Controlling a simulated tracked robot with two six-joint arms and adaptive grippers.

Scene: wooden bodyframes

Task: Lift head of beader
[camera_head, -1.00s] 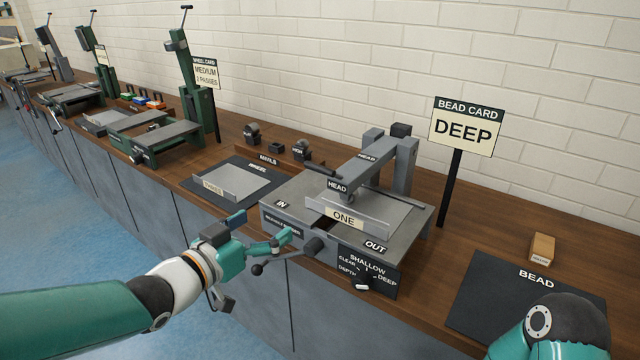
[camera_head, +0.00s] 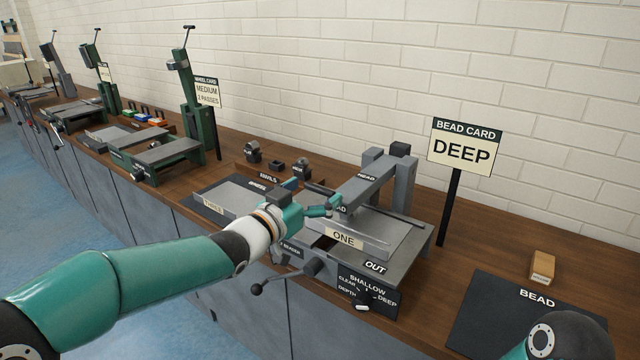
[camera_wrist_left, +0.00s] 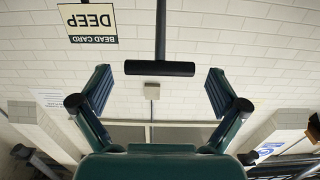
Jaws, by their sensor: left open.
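The beader has a grey bed (camera_head: 400,225) and a grey head arm (camera_head: 372,182) marked HEAD, which lies low over the bed. A dark bar handle (camera_head: 319,189) sticks out at the head's front. My left gripper (camera_head: 326,207) is at the head's front end, just by this handle, and partly covers the front HEAD label. In the left wrist view the two fingers stand wide apart, and a black bar (camera_wrist_left: 160,68) lies between their tips without visible contact. A sheet piece marked ONE (camera_head: 343,238) is on the bed. My right gripper is out of view.
A crank handle (camera_head: 258,287) and a depth dial plate (camera_head: 368,292) are on the beader's front. The DEEP bead card (camera_head: 462,148) stands behind it on a post. A black BEAD mat (camera_head: 490,310) and a small tan block (camera_head: 542,266) lie right.

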